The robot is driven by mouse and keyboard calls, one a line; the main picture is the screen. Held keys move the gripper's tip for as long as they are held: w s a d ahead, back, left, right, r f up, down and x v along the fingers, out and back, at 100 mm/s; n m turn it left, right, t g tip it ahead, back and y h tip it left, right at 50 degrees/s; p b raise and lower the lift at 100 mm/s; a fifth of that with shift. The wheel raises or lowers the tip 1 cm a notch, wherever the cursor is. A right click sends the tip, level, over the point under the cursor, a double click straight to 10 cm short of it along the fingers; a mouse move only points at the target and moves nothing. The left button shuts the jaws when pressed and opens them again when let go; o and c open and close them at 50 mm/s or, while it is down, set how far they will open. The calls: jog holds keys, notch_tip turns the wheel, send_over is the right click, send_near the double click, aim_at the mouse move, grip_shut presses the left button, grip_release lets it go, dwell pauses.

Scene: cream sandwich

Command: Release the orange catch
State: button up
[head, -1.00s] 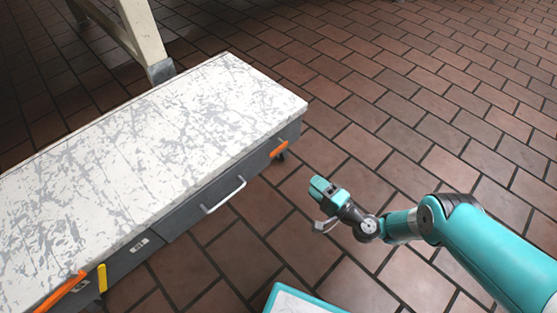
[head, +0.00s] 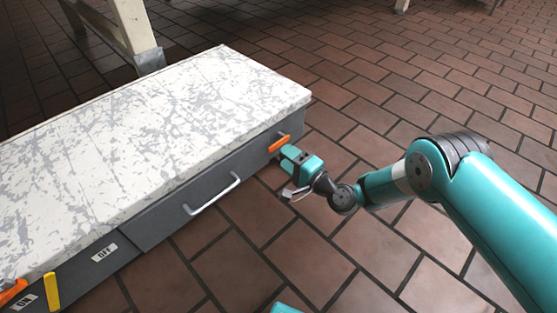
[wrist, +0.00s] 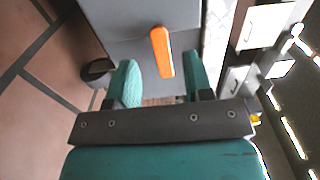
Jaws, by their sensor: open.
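The orange catch (head: 279,143) is a short bar on the grey side of the workbench (head: 150,120), near its right end. In the wrist view the orange catch (wrist: 161,51) stands upright, slightly tilted, on the grey face. My gripper (head: 287,158) is at the bench side, just below and right of the catch. In the wrist view my gripper (wrist: 160,80) is open. Its two teal fingers are on either side of the catch's lower end, with gaps visible on both sides. How deep the fingers reach around it I cannot tell.
A drawer with a silver handle (head: 212,195) is left of the catch. Another orange bar (head: 12,291) and a yellow bar (head: 52,291) are at the lower left. A dark caster (wrist: 97,70) is beside the left finger. Brick floor lies open to the right.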

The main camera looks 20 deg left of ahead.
aim_at(274, 148)
jog(key=b+x, duration=0.1)
jog(key=x, duration=0.2)
jog(key=shift+w+a+f+b, duration=0.1)
jog(key=shift+w+a+b, duration=0.05)
jog(key=shift+a+b, duration=0.15)
jog(key=shift+w+a, duration=0.15)
jog(key=shift+a, duration=0.1)
grip_shut()
